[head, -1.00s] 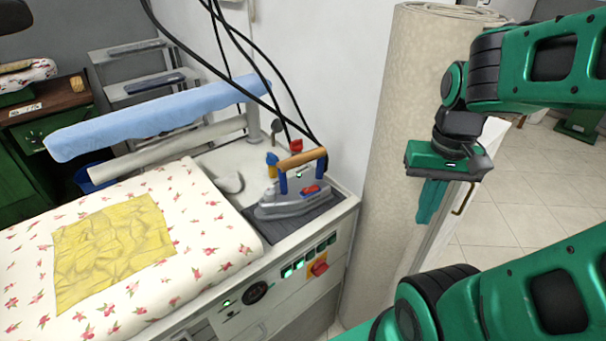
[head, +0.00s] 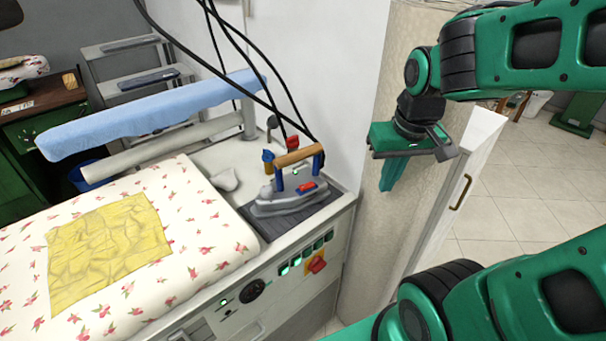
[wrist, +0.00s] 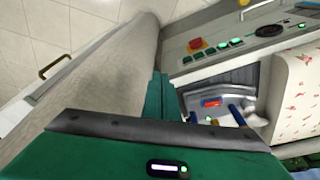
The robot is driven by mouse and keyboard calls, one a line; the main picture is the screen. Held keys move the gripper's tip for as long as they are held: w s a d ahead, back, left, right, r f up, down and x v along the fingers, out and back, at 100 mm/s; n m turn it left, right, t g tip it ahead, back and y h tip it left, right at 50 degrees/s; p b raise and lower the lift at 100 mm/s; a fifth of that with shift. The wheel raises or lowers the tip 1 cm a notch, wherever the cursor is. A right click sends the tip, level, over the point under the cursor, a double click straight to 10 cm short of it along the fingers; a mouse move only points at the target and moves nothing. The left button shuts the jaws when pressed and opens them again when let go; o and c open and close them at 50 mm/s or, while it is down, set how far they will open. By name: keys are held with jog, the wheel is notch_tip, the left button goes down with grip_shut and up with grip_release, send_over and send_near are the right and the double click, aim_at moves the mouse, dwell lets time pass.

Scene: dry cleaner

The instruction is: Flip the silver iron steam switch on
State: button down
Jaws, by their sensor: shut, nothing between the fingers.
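The silver iron (head: 287,199), with a wooden handle, blue posts and a red part, rests on a dark pad at the right end of the ironing station. In the wrist view the iron (wrist: 229,119) shows partly, beyond my gripper. The panel on the station's front has a row of green-lit switches (head: 305,255), also in the wrist view (wrist: 222,44). Which one is the steam switch, and its state, I cannot tell. My gripper (head: 389,178) is shut and empty, pointing down, in the air right of the iron and touching nothing.
A red knob on a yellow plate (head: 315,263) and a round dial (head: 253,290) are on the panel. Black cables (head: 262,97) hang above the iron. A yellow cloth (head: 105,250) lies on the floral board (head: 208,215).

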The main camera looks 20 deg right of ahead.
jog(key=w+a+r+n+y, duration=0.1)
jog(key=w+a+r+n, duration=0.2)
jog(key=w+a, duration=0.6)
notch_tip(320, 180, up, 5)
jog(key=n+g+y, duration=0.1)
jog(key=n+g, duration=0.1)
jog(key=g, duration=0.1)
send_over(307, 184)
jog(key=shift+d+r, duration=0.2)
jog(key=shift+d, duration=0.15)
jog(key=f, duration=0.4)
jog(key=a+f, duration=0.1)
jog(key=f, duration=0.9)
jog(key=shift+s+a, duration=0.2)
jog(key=shift+a, duration=0.15)
jog(key=shift+f, duration=0.1)
jog(key=shift+w+d, duration=0.15)
jog(key=shift+d, duration=0.6)
